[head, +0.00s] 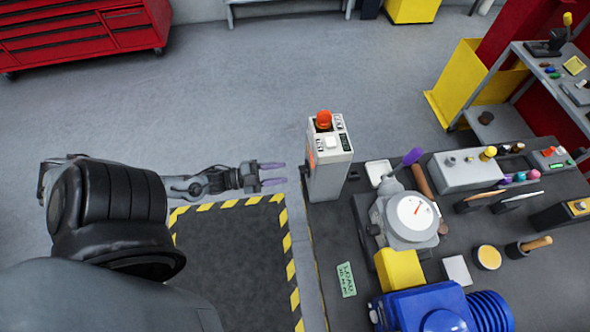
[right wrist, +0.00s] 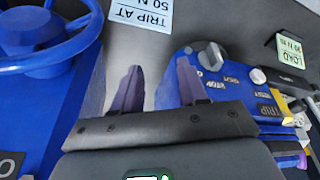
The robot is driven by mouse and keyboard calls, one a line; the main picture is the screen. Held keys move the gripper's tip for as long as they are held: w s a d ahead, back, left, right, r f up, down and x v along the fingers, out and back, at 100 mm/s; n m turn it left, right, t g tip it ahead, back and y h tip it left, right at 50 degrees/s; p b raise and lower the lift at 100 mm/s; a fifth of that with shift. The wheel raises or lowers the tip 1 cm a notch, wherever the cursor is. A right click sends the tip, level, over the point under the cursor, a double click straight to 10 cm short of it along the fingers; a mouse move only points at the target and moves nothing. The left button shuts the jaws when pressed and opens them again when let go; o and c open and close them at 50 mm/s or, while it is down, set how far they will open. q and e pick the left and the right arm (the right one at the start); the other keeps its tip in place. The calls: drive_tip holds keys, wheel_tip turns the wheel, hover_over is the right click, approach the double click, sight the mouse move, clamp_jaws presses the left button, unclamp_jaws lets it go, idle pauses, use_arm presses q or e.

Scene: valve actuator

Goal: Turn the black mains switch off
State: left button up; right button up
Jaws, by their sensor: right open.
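I cannot pick out the black mains switch with certainty in either view. A tall light-grey control box (head: 328,175) stands at the bench's left edge in the head view, with an orange button and small labelled controls on top. My left gripper (head: 272,174) is open and empty, just left of this box and apart from it. In the right wrist view, my right gripper (right wrist: 157,88) is open with nothing between its fingers. Beyond it is a blue panel (right wrist: 225,88) with a grey rotary knob (right wrist: 211,56), a pale round button and lettering including "TRIP".
The dark bench (head: 335,225) carries a grey valve body with a white dial (head: 411,218), a blue motor housing (head: 425,308), and a grey box (head: 466,170) with knobs. A blue handwheel (right wrist: 35,30) is left in the right wrist view.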

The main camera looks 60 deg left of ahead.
sight(304, 169)
use_arm(q)
drive_tip(key=shift+x, duration=2.75)
drive_tip(key=shift+c, duration=0.4)
clamp_jaws()
